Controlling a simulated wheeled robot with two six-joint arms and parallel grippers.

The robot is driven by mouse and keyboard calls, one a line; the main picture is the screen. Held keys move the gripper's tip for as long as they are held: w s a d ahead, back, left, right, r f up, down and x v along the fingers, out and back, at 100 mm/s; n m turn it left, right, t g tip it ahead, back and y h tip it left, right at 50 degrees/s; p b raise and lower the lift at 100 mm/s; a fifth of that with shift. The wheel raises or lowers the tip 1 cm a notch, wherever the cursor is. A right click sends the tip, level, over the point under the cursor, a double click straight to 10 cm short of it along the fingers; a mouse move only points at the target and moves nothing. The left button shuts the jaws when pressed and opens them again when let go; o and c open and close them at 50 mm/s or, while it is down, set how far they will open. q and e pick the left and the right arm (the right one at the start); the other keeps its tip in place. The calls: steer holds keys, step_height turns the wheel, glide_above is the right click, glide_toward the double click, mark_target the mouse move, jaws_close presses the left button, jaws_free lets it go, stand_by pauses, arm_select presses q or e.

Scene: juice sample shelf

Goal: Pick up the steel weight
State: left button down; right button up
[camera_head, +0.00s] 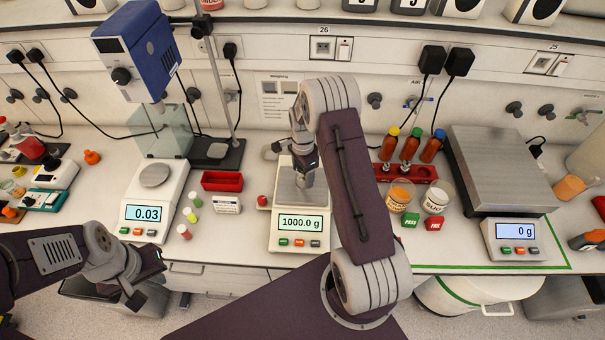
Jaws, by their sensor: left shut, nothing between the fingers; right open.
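The steel weight (305,181) appears as a small grey metal piece on the pan of the middle balance (300,222), whose display reads 1000.0 g. My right gripper (304,168) is right over the weight, pointing down, with its jaws open. The gripper and wrist hide the top of the weight, and I cannot tell whether the fingers are around it or just above. My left gripper (148,277) is shut and empty, low at the front left by the bench's front edge.
A small balance (155,205) reading 0.03 and several small vials stand left of the middle balance. A red tray (222,181) lies between them. To the right are a red bottle rack (407,173), two jars and a large scale (500,170) reading 0 g.

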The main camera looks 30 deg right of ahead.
steer(key=shift+s+f, duration=0.1)
steer(key=shift+f, duration=0.85)
steer(key=shift+w+f, duration=0.2)
jaws_close()
arm_select(q)
steer(key=shift+r, duration=0.5)
arm_select(e)
steer(key=shift+d+r, duration=0.1)
arm_select(q)
steer(key=shift+w, duration=0.1)
arm_select(e)
steer(key=shift+w, duration=0.1)
